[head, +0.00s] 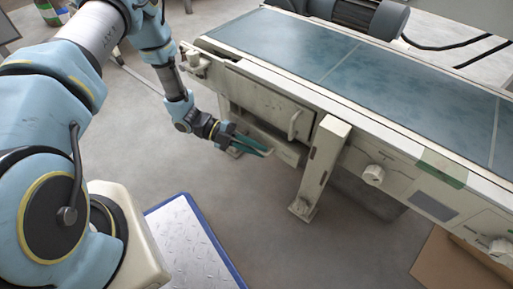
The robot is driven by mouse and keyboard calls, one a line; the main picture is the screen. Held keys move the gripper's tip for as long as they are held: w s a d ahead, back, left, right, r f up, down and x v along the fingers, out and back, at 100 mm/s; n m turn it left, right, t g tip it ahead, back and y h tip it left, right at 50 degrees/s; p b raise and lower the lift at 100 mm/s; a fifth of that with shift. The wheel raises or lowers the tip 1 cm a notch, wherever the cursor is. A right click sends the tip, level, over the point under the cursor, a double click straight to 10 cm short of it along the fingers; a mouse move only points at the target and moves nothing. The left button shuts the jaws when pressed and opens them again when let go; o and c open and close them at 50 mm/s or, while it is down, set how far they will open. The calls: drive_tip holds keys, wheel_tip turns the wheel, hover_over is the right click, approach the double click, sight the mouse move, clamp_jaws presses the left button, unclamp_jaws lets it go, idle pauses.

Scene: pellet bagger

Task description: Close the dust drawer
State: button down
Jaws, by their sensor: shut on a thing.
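The dust drawer (286,151) appears to be the low, pale tray-like part under the conveyor, below a side panel. Its front is partly hidden by my gripper, and I cannot tell how far out it stands. My gripper (266,151) has green fingers pointing right, at the drawer's near side. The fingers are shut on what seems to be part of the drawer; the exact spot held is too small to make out.
The conveyor (345,70) with its blue belt runs above. A side panel (262,102) has an upright handle (294,125). A pale support leg (321,165) stands right of my gripper. A blue-edged metal plate (190,245) and a cardboard piece (455,268) lie on otherwise open floor.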

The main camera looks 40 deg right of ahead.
sight(266, 139)
idle(0.3)
drive_tip(key=shift+w+d, duration=0.2)
drive_tip(key=shift+d, duration=0.5)
drive_tip(key=shift+w+d, duration=0.2)
drive_tip(key=shift+d, duration=0.55)
drive_tip(key=shift+w+d, duration=0.2)
drive_tip(key=shift+d, duration=0.5)
drive_tip(key=c, duration=0.9)
unclamp_jaws()
drive_tip(key=p+v, duration=0.2)
drive_tip(key=v, duration=0.8)
drive_tip(key=shift+w+a, duration=0.25)
drive_tip(key=shift+a, duration=0.05)
